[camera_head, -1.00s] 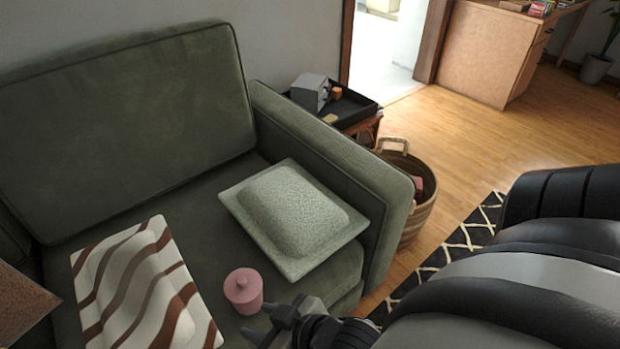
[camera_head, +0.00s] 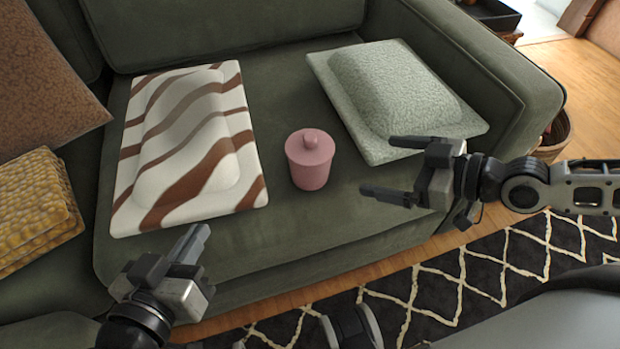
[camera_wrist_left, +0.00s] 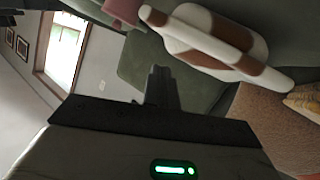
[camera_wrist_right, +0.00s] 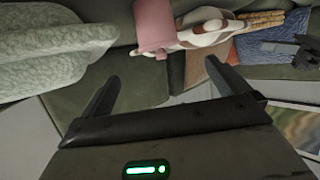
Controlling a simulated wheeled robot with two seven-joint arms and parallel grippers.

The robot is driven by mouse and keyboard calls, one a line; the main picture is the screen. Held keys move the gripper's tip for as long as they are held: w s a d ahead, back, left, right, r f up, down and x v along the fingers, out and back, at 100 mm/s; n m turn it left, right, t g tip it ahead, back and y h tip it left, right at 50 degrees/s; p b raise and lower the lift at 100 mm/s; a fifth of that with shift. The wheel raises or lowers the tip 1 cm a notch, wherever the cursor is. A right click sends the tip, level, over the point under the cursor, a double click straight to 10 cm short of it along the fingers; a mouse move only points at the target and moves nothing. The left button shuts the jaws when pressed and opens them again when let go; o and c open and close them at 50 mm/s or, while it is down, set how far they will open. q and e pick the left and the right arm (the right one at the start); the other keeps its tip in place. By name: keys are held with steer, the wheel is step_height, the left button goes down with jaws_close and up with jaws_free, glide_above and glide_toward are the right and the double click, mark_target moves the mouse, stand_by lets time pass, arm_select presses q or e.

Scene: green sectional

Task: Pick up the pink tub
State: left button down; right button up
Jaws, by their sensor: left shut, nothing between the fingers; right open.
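The pink tub (camera_head: 310,168), with a round knob on its lid, stands upright on the green sofa seat between two pillows. It also shows in the right wrist view (camera_wrist_right: 154,24) beyond my fingers, and partly at the top of the left wrist view (camera_wrist_left: 124,10). My right gripper (camera_head: 388,168) is open and empty, to the right of the tub with its fingers pointing toward it and a gap between. My left gripper (camera_head: 199,236) is shut and empty near the sofa's front edge, left of and nearer than the tub.
A brown-striped pillow (camera_head: 170,140) lies left of the tub and a pale green pillow (camera_head: 385,90) lies right of it. A yellow knitted stack (camera_head: 35,210) and a brown cushion (camera_head: 45,85) are at far left. A patterned rug (camera_head: 490,270) covers the floor in front.

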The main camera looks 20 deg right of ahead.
mark_target(320, 152)
steer(key=b+x, duration=0.1)
steer(key=x, duration=0.9)
steer(key=shift+w+a+f, duration=0.1)
steer(key=shift+w+f, duration=0.15)
steer(key=shift+w, duration=0.05)
steer(key=b+x, duration=0.1)
steer(key=x, duration=0.3)
steer(key=shift+w+f+b, duration=0.1)
steer(key=shift+f+b, duration=0.25)
steer(key=shift+b, duration=0.05)
steer(key=shift+w+a+f, duration=0.1)
steer(key=shift+w+a, duration=0.1)
steer(key=shift+w, duration=0.05)
arm_select(q)
steer(key=shift+w+d+r+n+t+h, duration=0.2)
steer(key=shift+d+r+n+t+h, duration=0.2)
steer(key=shift+d+r+n+h, duration=0.15)
arm_select(e)
steer(key=c, duration=1)
